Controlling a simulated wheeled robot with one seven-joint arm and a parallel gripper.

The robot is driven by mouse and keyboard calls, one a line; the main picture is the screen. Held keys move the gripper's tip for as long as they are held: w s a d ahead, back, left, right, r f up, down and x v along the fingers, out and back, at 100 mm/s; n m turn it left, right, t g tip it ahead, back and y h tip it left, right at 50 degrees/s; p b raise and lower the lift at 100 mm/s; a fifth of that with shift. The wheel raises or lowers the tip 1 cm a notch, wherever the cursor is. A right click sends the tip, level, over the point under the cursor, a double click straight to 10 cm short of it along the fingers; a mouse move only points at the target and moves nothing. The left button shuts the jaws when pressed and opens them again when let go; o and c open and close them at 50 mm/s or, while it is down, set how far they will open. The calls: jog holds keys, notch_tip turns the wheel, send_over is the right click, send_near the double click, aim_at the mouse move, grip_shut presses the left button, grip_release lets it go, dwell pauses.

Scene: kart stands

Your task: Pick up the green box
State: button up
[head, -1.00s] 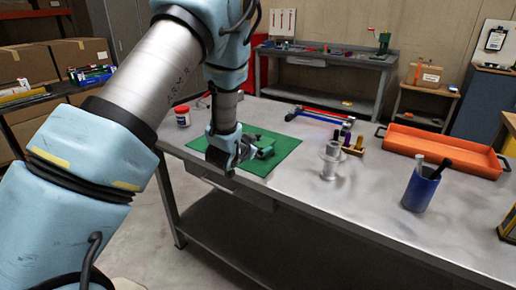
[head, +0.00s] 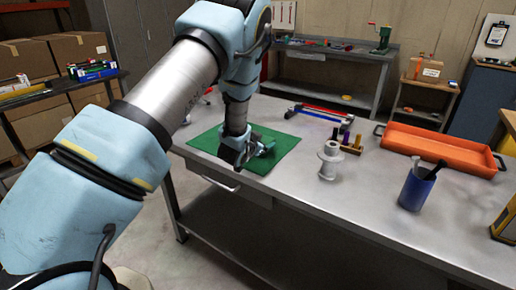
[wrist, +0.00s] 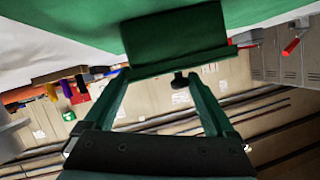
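A green box (wrist: 175,38) lies on the green mat (wrist: 65,22) in the wrist view, just past my fingertips. My gripper (wrist: 160,78) is open there, with two dark green fingers apart and their tips close to the box's near edge. I cannot tell whether they touch it. In the head view my gripper (head: 235,158) hangs low over the green mat (head: 206,142) on the metal table. Small green shapes (head: 264,146) show just right of it; my gripper partly hides them, and I cannot tell box from finger there.
Red and blue bars (head: 318,112) lie behind. The table's front middle is clear.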

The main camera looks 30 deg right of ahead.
jog(key=c, duration=0.6)
jog(key=shift+r, duration=0.15)
